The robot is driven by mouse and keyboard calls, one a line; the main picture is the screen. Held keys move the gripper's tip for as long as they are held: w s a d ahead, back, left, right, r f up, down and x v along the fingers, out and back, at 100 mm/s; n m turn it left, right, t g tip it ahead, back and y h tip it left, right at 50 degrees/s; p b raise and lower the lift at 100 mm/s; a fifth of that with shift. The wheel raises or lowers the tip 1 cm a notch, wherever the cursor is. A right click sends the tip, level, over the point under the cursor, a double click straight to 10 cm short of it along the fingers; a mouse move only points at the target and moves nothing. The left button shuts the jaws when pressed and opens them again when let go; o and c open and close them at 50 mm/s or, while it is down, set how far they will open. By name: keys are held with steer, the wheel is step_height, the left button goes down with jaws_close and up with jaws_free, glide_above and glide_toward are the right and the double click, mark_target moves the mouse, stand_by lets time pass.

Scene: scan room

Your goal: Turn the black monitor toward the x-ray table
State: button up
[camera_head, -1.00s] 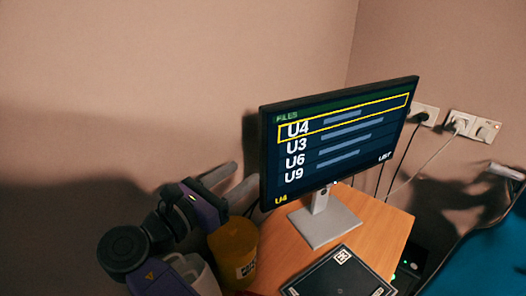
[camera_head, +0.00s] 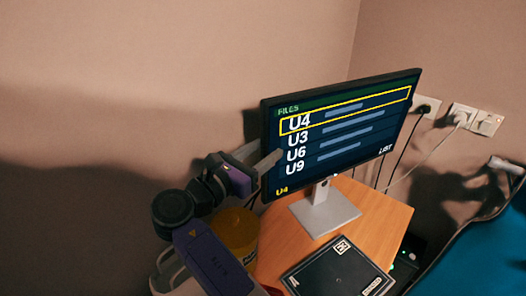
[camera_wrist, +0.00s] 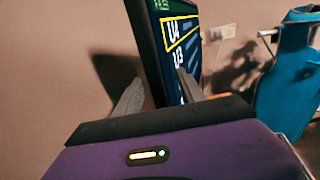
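The black monitor (camera_head: 335,130) stands upright on a grey stand (camera_head: 326,208), its lit file list facing the camera. Its left edge is nearest my gripper (camera_head: 267,150). One finger overlaps the front of the screen at its lower left; the other is partly hidden behind the monitor. In the wrist view, the monitor (camera_wrist: 165,45) edge lies between the two separated fingers of my gripper (camera_wrist: 160,76). The gripper looks open around the edge; I cannot tell whether either finger touches it.
The monitor stands on a wooden table (camera_head: 385,215) with a flat black box (camera_head: 338,270) in front. A yellow container (camera_head: 236,232) stands beside my arm, partly hidden. Wall sockets (camera_head: 462,115) with plugged cables are behind at right. The wall is close behind the monitor.

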jaws_close()
stand_by(1.2)
